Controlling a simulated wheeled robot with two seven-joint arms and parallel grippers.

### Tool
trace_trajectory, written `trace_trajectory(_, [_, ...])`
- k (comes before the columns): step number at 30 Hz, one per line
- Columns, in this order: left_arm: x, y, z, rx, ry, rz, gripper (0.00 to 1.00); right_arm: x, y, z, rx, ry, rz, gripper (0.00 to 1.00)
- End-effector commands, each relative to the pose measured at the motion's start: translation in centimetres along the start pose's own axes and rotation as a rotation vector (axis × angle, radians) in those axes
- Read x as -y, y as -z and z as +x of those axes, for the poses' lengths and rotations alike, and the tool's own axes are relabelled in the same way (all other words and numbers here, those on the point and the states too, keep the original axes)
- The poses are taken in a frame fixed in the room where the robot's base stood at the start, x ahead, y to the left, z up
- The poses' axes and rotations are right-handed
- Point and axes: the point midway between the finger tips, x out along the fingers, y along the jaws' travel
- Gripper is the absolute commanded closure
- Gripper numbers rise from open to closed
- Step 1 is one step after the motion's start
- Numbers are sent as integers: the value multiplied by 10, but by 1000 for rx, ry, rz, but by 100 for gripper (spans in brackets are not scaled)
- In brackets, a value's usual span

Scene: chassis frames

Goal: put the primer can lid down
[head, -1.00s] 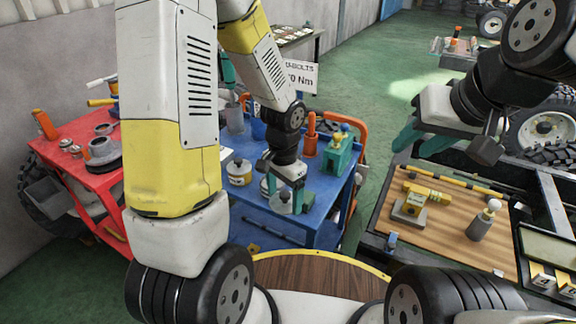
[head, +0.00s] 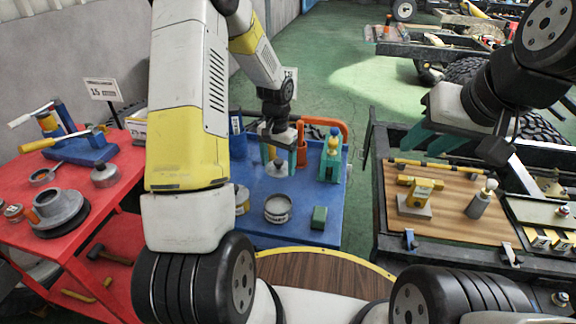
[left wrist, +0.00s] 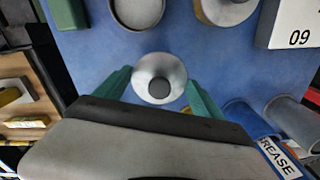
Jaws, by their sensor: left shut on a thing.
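The primer can lid (left wrist: 145,72), a round silvery disc with a dark central knob, is between the green fingers of my left gripper (left wrist: 160,92). In the head view the left gripper (head: 278,152) is shut on the lid (head: 277,168), behind the can; its height above the blue table (head: 250,232) is hard to tell. The open grey can (head: 277,208) stands upright and lidless on the table. It also shows at the top of the left wrist view (left wrist: 137,12). My right gripper (head: 445,140) is open and empty, over the right bench.
A green block (head: 320,218) lies right of the can. Another can (head: 241,200) is partly hidden by my left arm. A green tool (head: 331,160) and an orange handle stand at the back right. Cups, one labelled grease (left wrist: 280,155), stand near the gripper.

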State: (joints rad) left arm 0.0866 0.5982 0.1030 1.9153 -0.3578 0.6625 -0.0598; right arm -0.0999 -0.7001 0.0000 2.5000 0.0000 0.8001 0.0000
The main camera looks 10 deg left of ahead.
Motion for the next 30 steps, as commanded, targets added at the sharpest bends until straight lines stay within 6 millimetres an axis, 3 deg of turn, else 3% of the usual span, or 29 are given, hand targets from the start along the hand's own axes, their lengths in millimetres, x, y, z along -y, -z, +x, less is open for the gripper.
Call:
trace_trajectory(3, [0, -1, 23, 3, -1, 2, 63, 0, 0, 0, 0, 0, 0, 64])
trace_trajectory(11, [0, 0, 46, 1, 0, 1, 63, 0, 0, 0, 0, 0, 0, 64])
trace_trajectory(16, [0, -1, 70, 3, -1, 2, 63, 0, 0, 0, 0, 0, 0, 64])
trace_trajectory(28, [0, 0, 78, 0, 0, 2, 63, 0, 0, 0, 0, 0, 0, 64])
trace_trajectory(29, [0, 0, 78, -1, 0, 1, 18, 0, 0, 0, 0, 0, 0, 64])
trace_trajectory(30, [0, 0, 78, -1, 0, 1, 10, 0, 0, 0, 0, 0, 0, 64])
